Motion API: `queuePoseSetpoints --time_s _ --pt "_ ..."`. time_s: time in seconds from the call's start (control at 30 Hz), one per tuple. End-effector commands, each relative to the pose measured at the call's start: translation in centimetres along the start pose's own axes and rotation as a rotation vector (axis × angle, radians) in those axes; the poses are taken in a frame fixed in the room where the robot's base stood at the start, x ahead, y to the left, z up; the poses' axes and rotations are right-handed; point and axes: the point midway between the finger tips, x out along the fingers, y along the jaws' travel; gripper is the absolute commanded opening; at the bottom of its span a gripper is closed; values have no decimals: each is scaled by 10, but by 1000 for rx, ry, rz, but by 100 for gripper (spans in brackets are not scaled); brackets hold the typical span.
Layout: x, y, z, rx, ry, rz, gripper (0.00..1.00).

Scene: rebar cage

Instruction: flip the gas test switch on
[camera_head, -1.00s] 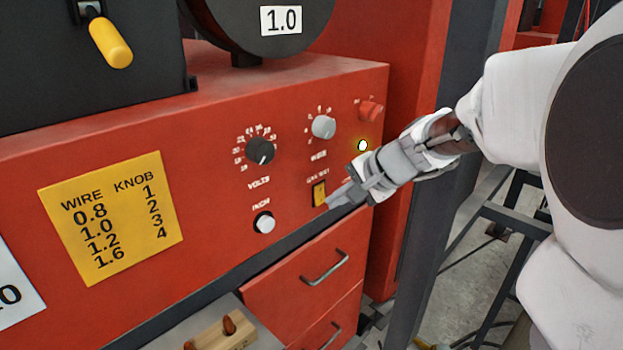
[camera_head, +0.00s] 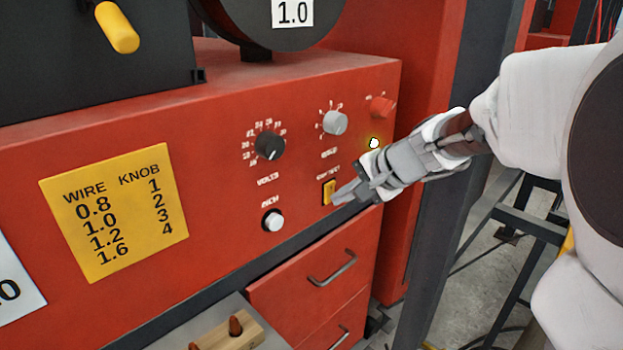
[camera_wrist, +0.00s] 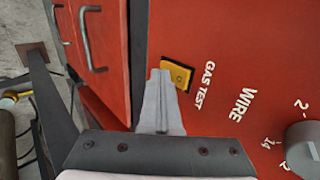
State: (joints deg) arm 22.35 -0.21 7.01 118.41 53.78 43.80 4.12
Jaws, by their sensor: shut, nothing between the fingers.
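The gas test switch (camera_head: 328,192) is a small yellow rocker in a dark frame on the red machine panel, below the grey wire knob. It also shows in the wrist view (camera_wrist: 178,74), beside the white GAS TEST lettering. My gripper (camera_head: 338,199) is shut and empty, its fingertips at the lower right side of the switch in the head view. In the wrist view the fingertips (camera_wrist: 161,74) overlap the switch's edge. I cannot tell whether they touch it. Part of the switch is hidden behind the fingers.
The panel also carries a black volts knob (camera_head: 269,146), a grey wire knob (camera_head: 334,123), a white inch button (camera_head: 273,220), a red knob (camera_head: 382,106) and a lit lamp (camera_head: 374,143). Drawers with handles (camera_head: 332,268) lie below. A yellow wire chart (camera_head: 113,212) is at left.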

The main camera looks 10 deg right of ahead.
Motion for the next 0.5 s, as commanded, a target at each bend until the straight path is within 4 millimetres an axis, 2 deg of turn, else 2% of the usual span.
queuePoseSetpoints --time_s 0.1,0.5 --pt "7 4 0 -1 2 -33 0" --pt "11 2 1 -5 -2 -104 0"
